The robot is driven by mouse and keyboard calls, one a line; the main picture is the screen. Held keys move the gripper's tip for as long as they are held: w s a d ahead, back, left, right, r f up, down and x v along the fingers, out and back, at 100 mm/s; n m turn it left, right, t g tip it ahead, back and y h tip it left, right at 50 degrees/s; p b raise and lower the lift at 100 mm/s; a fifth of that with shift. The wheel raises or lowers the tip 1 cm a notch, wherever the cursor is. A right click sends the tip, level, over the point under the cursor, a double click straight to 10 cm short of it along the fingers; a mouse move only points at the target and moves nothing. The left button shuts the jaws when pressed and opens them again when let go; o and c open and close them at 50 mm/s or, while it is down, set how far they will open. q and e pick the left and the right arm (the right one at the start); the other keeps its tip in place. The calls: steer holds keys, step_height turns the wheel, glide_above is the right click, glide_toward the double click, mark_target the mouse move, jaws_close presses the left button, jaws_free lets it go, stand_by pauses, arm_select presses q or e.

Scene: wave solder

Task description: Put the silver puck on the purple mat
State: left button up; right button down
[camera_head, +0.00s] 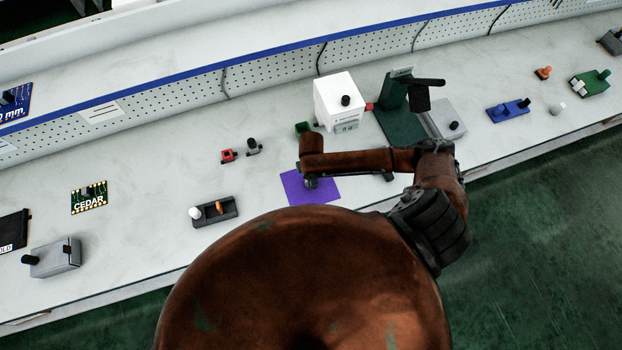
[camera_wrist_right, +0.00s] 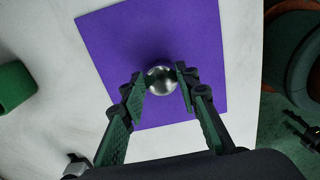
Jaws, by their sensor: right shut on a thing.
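The purple mat (camera_head: 296,188) lies flat on the white bench, and it fills the middle of the right wrist view (camera_wrist_right: 120,50). The silver puck (camera_wrist_right: 161,79) is round and shiny and shows between the fingertips of my right gripper (camera_wrist_right: 160,88), over the mat. The right gripper is shut on the puck. I cannot tell whether the puck touches the mat. In the head view the right gripper (camera_head: 310,182) is over the mat, and the puck cannot be made out there.
A small black tray (camera_head: 230,214) with a white and an orange peg stands left of the mat. A green block (camera_head: 302,129), a white box (camera_head: 335,100) and a dark green stand (camera_head: 396,115) are behind it.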

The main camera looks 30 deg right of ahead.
steer(key=shift+f, duration=0.15)
steer(key=c, duration=1.4)
jaws_free()
step_height(320, 180, up, 12)
